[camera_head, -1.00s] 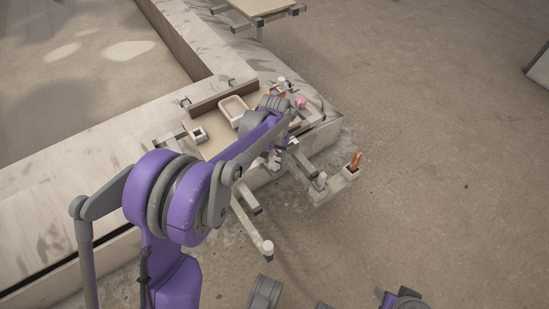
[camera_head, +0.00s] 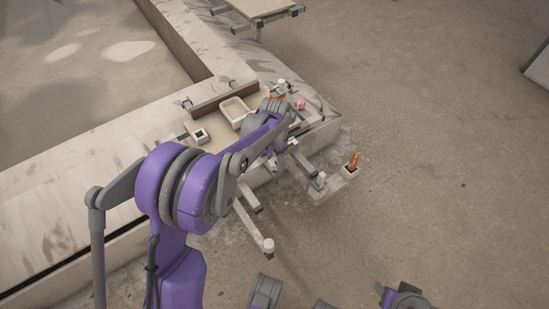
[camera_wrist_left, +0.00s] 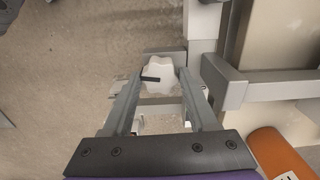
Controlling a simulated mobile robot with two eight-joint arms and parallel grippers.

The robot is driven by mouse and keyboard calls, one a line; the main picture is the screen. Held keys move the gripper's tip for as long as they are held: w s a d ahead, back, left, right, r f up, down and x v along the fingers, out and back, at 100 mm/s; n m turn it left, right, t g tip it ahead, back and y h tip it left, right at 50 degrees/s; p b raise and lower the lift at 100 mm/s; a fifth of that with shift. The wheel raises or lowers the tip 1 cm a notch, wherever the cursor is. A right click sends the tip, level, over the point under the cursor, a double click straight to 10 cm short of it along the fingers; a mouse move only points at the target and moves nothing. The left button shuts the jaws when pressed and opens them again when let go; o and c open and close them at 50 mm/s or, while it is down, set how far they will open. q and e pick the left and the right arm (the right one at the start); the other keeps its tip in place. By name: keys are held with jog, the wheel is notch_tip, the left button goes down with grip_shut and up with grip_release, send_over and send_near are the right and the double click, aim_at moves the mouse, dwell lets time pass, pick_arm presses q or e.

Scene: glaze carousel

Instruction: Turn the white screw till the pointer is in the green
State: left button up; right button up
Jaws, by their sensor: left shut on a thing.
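The white screw (camera_wrist_left: 160,75) is a lobed knob with a short dark bar on its face, in the left wrist view. My left gripper (camera_wrist_left: 160,85) has one finger on each side of it and is shut on it. In the head view my left gripper (camera_head: 275,161) is small and reaches over the edge of the bench, partly behind my forearm. The screw is hard to make out there. I cannot make out a pointer scale or a green zone in either view. My right gripper's jaws do not show.
The bench holds a pale tray (camera_head: 236,112), a small dark-centred box (camera_head: 200,136) and a pink thing (camera_head: 300,104). Arms stick out over the floor; one ends in a holder with an orange thing (camera_head: 353,162). An orange cylinder (camera_wrist_left: 277,152) is near my gripper.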

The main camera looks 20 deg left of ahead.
aim_at(275, 162)
pick_arm(q)
jog(key=shift+m, duration=0.5)
jog(key=o, duration=1.4)
notch_tip(275, 162, up, 11)
jog(key=p, duration=0.2)
jog(key=shift+f+p, duration=0.1)
jog(key=shift+p, duration=0.3)
